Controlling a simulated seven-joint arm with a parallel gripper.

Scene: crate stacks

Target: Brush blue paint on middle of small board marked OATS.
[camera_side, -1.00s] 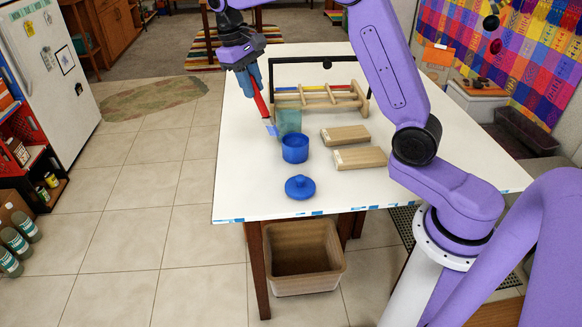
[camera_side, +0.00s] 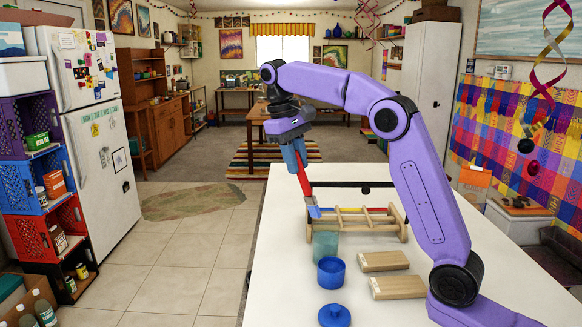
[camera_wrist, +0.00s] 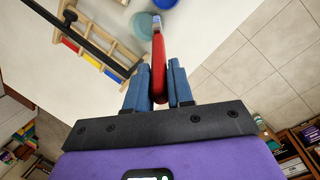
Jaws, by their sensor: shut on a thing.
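My gripper (camera_side: 297,160) is shut on a red-handled paintbrush (camera_side: 304,182), held tilted with its bluish tip down. The tip is above and slightly left of a translucent teal cup (camera_side: 325,246). The brush also shows between the blue fingers in the wrist view (camera_wrist: 159,66). An open blue paint pot (camera_side: 331,272) stands in front of the cup; its paint surface is too small to judge. Two small wooden boards (camera_side: 384,261) (camera_side: 397,287) lie right of the pot, with pale marks at their left ends. I cannot read OATS on either.
A blue lid (camera_side: 334,316) lies in front of the pot. A wooden rack (camera_side: 372,222) with coloured bars stands behind the cup, with a black bar (camera_side: 340,184) above it.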

